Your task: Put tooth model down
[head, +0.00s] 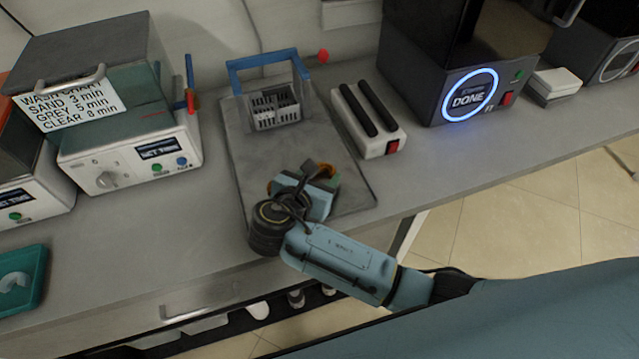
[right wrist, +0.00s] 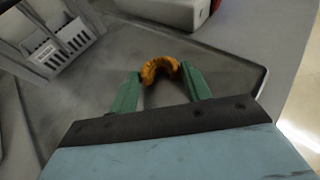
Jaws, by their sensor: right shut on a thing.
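The tooth model is an orange, arch-shaped piece (right wrist: 160,68) between the green fingertips of my right gripper (right wrist: 161,82) in the right wrist view. The gripper is shut on it, with a finger on each side. I cannot tell whether the model touches the mat. My left gripper is not in view.
A grey basket (head: 275,108) with a blue handle stands at the mat's back. A white box with two black bars (head: 368,125) stands to its right. A printer reading DONE (head: 460,95) is further right. A wash unit (head: 125,150) and a teal tray (head: 22,280) are left.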

